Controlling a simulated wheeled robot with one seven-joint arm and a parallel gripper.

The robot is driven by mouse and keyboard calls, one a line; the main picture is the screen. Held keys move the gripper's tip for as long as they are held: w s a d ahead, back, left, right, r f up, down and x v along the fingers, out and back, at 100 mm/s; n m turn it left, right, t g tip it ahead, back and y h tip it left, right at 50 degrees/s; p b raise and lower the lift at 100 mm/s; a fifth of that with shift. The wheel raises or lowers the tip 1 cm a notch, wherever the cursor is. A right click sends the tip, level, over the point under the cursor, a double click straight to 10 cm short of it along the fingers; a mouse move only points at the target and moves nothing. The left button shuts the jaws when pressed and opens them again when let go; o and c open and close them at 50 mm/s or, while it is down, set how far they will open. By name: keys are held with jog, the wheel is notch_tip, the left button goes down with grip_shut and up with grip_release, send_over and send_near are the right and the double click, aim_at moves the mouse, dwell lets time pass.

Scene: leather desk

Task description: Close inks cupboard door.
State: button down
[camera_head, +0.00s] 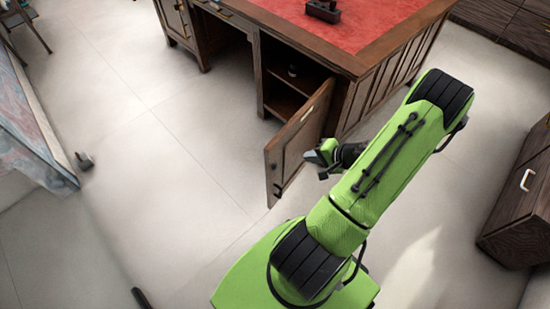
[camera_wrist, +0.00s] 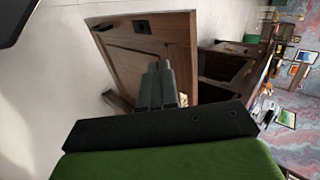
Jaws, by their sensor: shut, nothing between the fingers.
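The cupboard door (camera_head: 300,143) is a brown wooden panel with a light handle, hinged at the near corner of the desk (camera_head: 398,62). It stands wide open, and the cupboard interior (camera_head: 290,85) shows a shelf with a small dark item on it. My gripper (camera_head: 318,157) is at the door's right side in the head view, close to its face near the outer part. In the wrist view my gripper (camera_wrist: 162,75) has its fingers together and points at the door panel (camera_wrist: 140,62). I cannot tell whether the fingertips touch the door.
A dark wooden cabinet with a light handle (camera_head: 527,180) stands at the right. The pale floor (camera_head: 150,150) left of the door is mostly clear. A patterned panel (camera_head: 30,130) stands at the far left. A dark object (camera_head: 322,10) sits on the red desktop.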

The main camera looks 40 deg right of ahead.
jog(key=b, duration=0.2)
send_near(275, 151)
notch_tip(275, 151, down, 4)
jog(key=w, duration=0.1)
jog(key=w+b, duration=0.1)
jog(key=w, duration=0.1)
jog(key=shift+w+a, duration=0.3)
jog(key=shift+a, duration=0.1)
jog(key=shift+w, duration=0.3)
jog(key=shift+w+a, duration=0.1)
